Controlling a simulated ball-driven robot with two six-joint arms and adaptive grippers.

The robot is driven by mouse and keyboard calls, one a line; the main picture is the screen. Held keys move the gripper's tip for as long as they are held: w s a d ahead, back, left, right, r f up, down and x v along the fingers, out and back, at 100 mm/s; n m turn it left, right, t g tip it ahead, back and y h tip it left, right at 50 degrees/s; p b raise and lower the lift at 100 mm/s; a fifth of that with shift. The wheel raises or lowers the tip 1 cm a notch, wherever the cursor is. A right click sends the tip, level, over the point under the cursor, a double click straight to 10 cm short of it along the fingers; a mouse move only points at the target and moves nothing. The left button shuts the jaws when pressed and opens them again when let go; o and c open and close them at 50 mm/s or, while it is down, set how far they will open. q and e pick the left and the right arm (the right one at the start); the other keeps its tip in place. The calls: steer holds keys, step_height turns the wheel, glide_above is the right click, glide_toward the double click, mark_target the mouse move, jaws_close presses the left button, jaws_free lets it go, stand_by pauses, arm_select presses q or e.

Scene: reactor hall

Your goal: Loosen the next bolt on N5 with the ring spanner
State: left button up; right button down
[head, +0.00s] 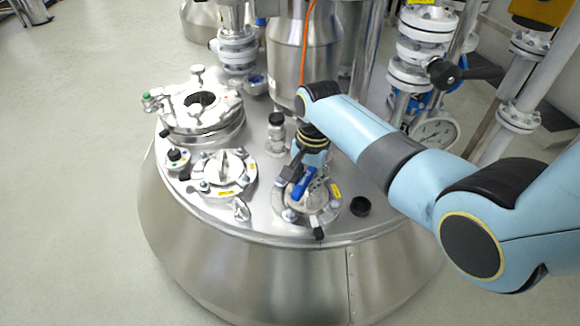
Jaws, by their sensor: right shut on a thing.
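My right gripper (300,186) reaches down from the right over the front of the vessel lid. It is shut on the ring spanner, whose blue handle (304,184) appears to show at the jaws. Below it is a round bolted flange (323,206) with a yellow label, which seems to be N5; I cannot read the label. A bolt (289,215) shows at its front left. The gripper and spanner hide part of the flange. I cannot tell whether the spanner's ring sits around a bolt. My left gripper is not in view.
Another bolted flange (224,172) with a handle lies to the left. A round manway cover (202,112) stands behind it. A black cap (361,206) lies right of the gripper. Pipes and a gauge (435,133) stand at the back right. The lid's front edge is close.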

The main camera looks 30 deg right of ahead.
steer(key=shift+s+d+f+n+b, duration=0.15)
steer(key=shift+s+d+n+b, duration=0.15)
steer(key=shift+s+d+n, duration=0.55)
steer(key=shift+s+d+r+n+p, duration=0.3)
steer(key=shift+d+r+n+p, duration=0.25)
steer(key=shift+n+p, duration=0.45)
steer(key=d+n+p, duration=0.1)
steer(key=s+d+n+p, duration=0.1)
steer(key=d+n, duration=0.1)
steer(key=shift+s, duration=0.2)
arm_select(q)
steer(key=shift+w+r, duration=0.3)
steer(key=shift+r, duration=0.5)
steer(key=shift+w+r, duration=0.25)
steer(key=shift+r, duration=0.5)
arm_select(e)
steer(key=shift+d+f+n+g, duration=0.2)
steer(key=shift+d+n, duration=1.3)
steer(key=shift+n, duration=0.2)
steer(key=shift+d+f+n+g, duration=0.15)
steer(key=shift+d+n+g, duration=0.05)
steer(key=shift+d+n, duration=1.35)
steer(key=shift+a, duration=0.1)
